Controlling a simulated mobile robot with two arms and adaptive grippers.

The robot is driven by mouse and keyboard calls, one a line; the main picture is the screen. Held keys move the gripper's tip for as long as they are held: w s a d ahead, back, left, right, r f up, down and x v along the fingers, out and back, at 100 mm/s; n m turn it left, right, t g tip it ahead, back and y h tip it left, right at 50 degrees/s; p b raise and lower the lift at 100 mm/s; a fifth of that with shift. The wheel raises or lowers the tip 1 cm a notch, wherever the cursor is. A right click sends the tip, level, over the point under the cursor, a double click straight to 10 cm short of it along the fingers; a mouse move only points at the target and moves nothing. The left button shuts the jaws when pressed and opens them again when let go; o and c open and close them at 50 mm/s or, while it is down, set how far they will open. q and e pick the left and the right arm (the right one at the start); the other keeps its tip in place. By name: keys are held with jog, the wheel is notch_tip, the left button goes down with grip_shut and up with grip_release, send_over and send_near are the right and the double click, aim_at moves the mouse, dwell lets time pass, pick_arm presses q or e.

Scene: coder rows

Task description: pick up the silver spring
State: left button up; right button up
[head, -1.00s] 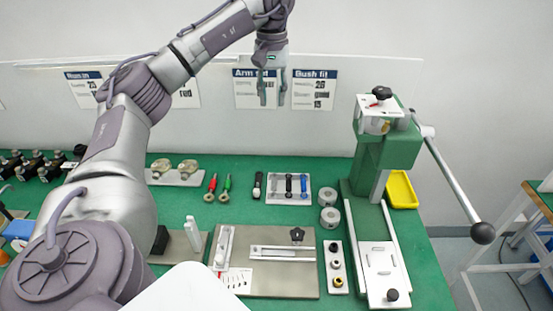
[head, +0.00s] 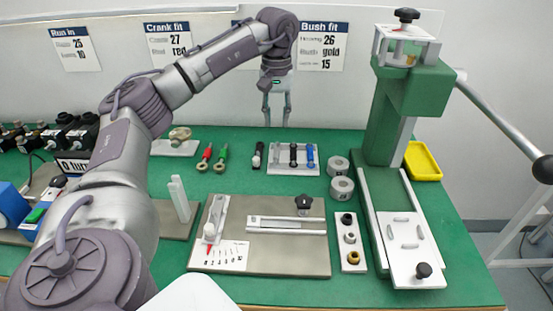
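A small silver piece (head: 275,153) stands at the left end of a white tray (head: 292,171) towards the back middle of the green table. It is too small to show coils, so I cannot be sure it is the silver spring. A black piece (head: 293,154) and a blue piece (head: 310,155) stand beside it on the tray. My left gripper (head: 277,119) points down with its two fingers apart and nothing between them. It appears above and beyond the tray in the picture, with its tips near the table's back edge. My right gripper is not in view.
A dark-handled tool (head: 257,155) lies just left of the tray, with red (head: 204,157) and green (head: 221,158) handled tools further left. Grey rings (head: 341,188) and a tall green press (head: 385,120) stand to the right. A fixture plate (head: 300,262) lies in front.

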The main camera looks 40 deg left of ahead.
pick_arm(q)
send_over(276, 152)
notch_tip(276, 152, down, 4)
jog(key=shift+w+a+f, duration=0.1)
jog(key=shift+w+f, duration=0.05)
jog(key=shift+f+b, duration=0.65)
jog(key=shift+f, duration=2.15)
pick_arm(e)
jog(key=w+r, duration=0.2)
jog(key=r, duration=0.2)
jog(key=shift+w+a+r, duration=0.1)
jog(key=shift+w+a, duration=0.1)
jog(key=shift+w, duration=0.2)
pick_arm(q)
grip_shut()
